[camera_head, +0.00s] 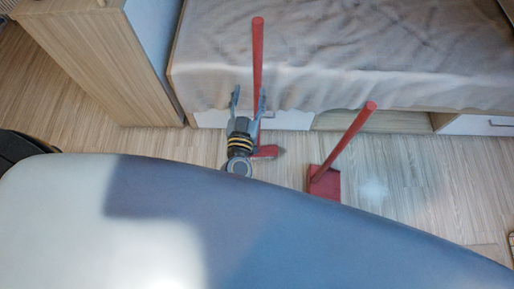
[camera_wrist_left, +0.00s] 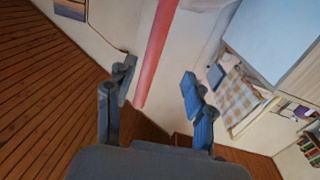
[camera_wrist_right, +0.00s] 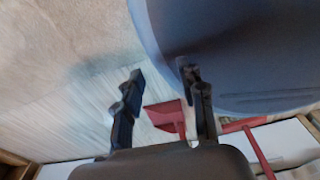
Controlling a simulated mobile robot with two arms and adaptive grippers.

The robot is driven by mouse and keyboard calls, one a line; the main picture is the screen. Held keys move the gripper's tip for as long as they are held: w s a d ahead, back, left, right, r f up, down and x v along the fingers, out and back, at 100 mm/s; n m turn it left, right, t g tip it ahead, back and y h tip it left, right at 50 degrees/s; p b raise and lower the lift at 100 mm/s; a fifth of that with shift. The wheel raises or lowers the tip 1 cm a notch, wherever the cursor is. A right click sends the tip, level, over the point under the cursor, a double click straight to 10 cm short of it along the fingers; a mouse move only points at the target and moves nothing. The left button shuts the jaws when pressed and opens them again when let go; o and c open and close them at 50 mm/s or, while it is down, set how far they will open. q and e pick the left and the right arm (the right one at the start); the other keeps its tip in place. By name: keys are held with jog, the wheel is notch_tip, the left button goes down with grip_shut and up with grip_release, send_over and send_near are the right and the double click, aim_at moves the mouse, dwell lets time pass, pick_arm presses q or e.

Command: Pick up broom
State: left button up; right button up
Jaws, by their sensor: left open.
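The broom is a red stick (camera_head: 257,55) standing roughly upright in front of the bed, with a small red head (camera_head: 266,152) on the floor. My left gripper (camera_head: 248,97) is open at the lower part of the handle, with a finger to either side of it in the head view. In the left wrist view the red handle (camera_wrist_left: 156,45) shows between the spread fingers (camera_wrist_left: 158,88), and contact cannot be told. My right gripper (camera_wrist_right: 160,85) is outside the head view. In its own wrist view its fingers are apart, with red parts beyond them.
A red dustpan (camera_head: 323,184) with a slanted handle (camera_head: 345,138) stands on the wood floor to the right of the broom. The bed (camera_head: 340,50) with drawers below lies behind. A wooden cabinet (camera_head: 95,60) stands at the left. Floor at the right is clear.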

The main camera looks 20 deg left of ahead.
aim_at(257, 68)
pick_arm(q)
jog(key=w, duration=0.4)
jog(key=w+a, duration=0.1)
jog(key=w, duration=0.1)
jog(key=shift+w+f, duration=0.1)
jog(key=shift+w, duration=0.3)
jog(key=shift+w+a+f+b, duration=0.15)
jog(key=shift+w+b, duration=0.1)
jog(key=shift+w, duration=1.1)
jog(key=shift+w+f+b, duration=0.15)
jog(key=shift+w+b, duration=0.05)
jog(key=shift+w, duration=1.15)
jog(key=shift+r, duration=0.1)
grip_shut()
